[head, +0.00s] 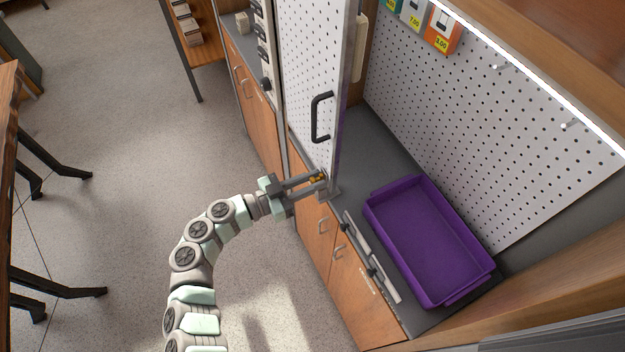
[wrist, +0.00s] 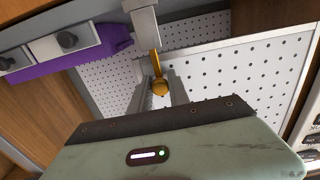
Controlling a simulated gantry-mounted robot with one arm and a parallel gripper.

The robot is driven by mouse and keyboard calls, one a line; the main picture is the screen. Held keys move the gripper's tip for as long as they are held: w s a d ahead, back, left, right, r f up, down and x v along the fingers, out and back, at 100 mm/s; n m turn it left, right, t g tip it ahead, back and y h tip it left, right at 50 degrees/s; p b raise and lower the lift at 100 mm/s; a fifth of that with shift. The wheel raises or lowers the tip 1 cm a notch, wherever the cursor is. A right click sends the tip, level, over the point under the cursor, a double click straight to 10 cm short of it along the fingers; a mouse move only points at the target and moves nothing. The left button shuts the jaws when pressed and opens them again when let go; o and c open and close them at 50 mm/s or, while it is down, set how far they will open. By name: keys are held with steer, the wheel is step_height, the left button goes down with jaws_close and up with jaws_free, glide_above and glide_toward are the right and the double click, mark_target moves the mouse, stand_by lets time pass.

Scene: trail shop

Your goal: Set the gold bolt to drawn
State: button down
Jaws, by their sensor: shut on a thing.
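The gold bolt (head: 318,178) is at the lower edge of a white pegboard door panel (head: 309,65). In the wrist view its round knob (wrist: 160,88) sits between my fingers, and a gold stem runs up to a grey metal bracket (wrist: 145,22). My gripper (head: 323,182) is shut on the bolt, one finger on each side of the knob. The fingers partly cover the bolt in the head view. I cannot tell how far the bolt is drawn.
A black handle (head: 320,117) is on the door panel. A purple tray (head: 425,240) lies on the grey counter, with a pale rail with dark fittings (head: 371,257) along the front edge. Wooden cupboards (head: 312,222) are below. The floor (head: 110,130) at left is open.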

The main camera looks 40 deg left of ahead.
mark_target(326, 167)
step_height(326, 167, up, 4)
steer(key=p, duration=0.4)
steer(key=c, duration=1.3)
jaws_free()
steer(key=shift+o, duration=0.3)
steer(key=v, duration=1.1)
steer(key=shift+b, duration=0.4)
